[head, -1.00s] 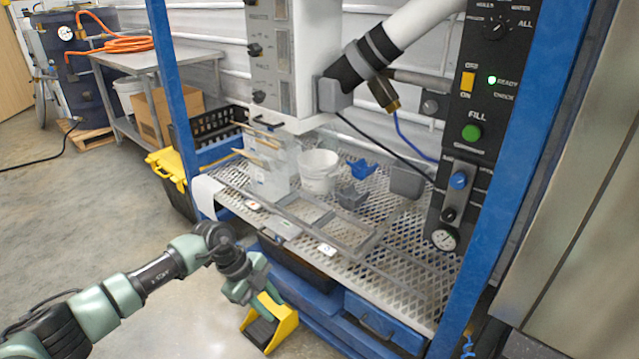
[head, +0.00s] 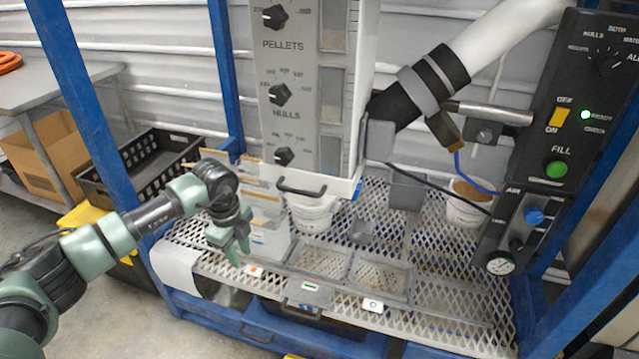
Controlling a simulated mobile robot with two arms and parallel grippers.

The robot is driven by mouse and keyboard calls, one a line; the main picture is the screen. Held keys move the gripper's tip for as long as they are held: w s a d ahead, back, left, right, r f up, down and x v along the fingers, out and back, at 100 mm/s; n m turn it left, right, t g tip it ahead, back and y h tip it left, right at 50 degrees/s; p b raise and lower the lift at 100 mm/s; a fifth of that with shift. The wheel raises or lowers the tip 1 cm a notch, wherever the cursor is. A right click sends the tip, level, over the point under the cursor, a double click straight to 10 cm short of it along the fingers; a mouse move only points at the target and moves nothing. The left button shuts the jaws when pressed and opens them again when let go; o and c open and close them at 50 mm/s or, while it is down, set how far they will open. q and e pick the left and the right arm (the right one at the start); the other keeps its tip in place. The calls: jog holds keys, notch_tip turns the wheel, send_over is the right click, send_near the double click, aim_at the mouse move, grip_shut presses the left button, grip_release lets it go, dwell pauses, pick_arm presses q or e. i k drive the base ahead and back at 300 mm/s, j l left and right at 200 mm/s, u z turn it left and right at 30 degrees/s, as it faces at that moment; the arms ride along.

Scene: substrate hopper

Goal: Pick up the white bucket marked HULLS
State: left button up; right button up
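One white bucket (head: 312,214) stands on the mesh shelf (head: 440,262) below the dispenser, its top partly hidden by the dispenser's lower edge. A second white bucket (head: 466,206) with brown contents stands at the right, behind a dark cable and partly behind the control panel. I cannot read a HULLS mark on either bucket. My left gripper (head: 239,252) hangs fingers down over the shelf's front left, left of the first bucket and apart from it. Nothing shows in it, but its finger gap is unclear. My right gripper is not in view.
The dispenser (head: 310,90) with PELLETS and HULLS knobs overhangs the shelf. Blue frame posts (head: 75,100) stand at the sides. A grey divided frame (head: 350,270) lies at the front. A white box (head: 268,238) stands just behind my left gripper. A black crate (head: 150,165) is at the left.

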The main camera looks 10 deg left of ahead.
aim_at(310, 216)
jog(key=i+j+z, duration=0.15)
jog(key=j+z, duration=0.25)
jog(key=j, duration=0.4)
jog(key=j+z, duration=0.45)
jog(key=j, duration=0.35)
jog(key=j+z, duration=0.4)
jog(key=j, duration=0.45)
jog(key=j+z, duration=0.25)
jog(key=j, duration=0.3)
jog(key=j+z, duration=0.3)
jog(key=j, duration=0.3)
